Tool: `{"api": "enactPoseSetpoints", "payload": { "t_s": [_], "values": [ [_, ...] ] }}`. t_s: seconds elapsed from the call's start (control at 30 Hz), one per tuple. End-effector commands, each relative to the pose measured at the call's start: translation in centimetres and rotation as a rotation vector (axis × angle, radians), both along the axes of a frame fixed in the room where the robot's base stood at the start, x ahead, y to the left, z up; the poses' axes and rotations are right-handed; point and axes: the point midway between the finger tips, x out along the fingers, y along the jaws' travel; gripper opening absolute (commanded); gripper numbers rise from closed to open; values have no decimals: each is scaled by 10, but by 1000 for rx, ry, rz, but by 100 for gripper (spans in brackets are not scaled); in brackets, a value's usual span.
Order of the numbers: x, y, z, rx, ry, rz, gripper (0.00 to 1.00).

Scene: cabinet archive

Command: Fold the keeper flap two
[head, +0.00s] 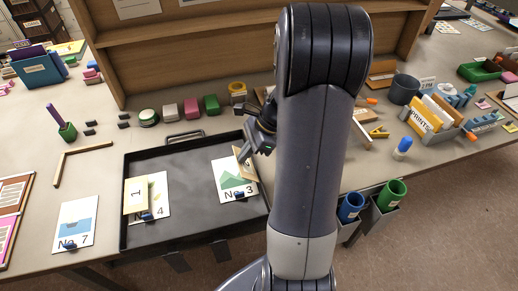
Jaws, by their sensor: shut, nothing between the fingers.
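A black tray (185,233) lies on the table at the left of my arm. In it are a card marked No. 4 (160,190) and a card marked No. 3 (231,184) with a green picture. A pale yellow flap marked 1 (135,197) lies over part of the No. 4 card. A tan flap (246,169) stands tilted at the upper right of the No. 3 card; its number is not readable. My gripper (243,156) is shut at this flap's upper edge, close to or touching it. My arm hides the area to the right.
A card marked No. 7 (75,225) lies left of the tray, near a wooden angle piece (78,163). Blue (350,206) and green (391,194) cups hang at the front edge, right of my arm.

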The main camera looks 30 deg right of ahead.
Motion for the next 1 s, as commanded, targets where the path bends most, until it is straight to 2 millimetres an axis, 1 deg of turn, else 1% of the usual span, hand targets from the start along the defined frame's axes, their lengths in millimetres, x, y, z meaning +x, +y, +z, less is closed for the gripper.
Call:
{"api": "enactPoseSetpoints", "payload": {
  "t_s": [0.03, 0.17, 0.2, 0.4, 0.5, 0.63, 0.77, 1.0],
  "values": [
    [2, 7, -3, 0, 0, 4, 0],
    [7, 24, -8, 1, -2, 2, 0],
    [8, 27, -14, 2, -1, 1, 0],
    [14, 45, -33, 1, -5, 1, 0],
    [14, 48, -44, 1, -3, -1, 0],
    [16, 51, -53, 1, -4, -2, 0],
    [16, 53, -57, 1, -5, -3, 0],
    [17, 54, -57, 0, -6, -2, 0]
  ]
}}
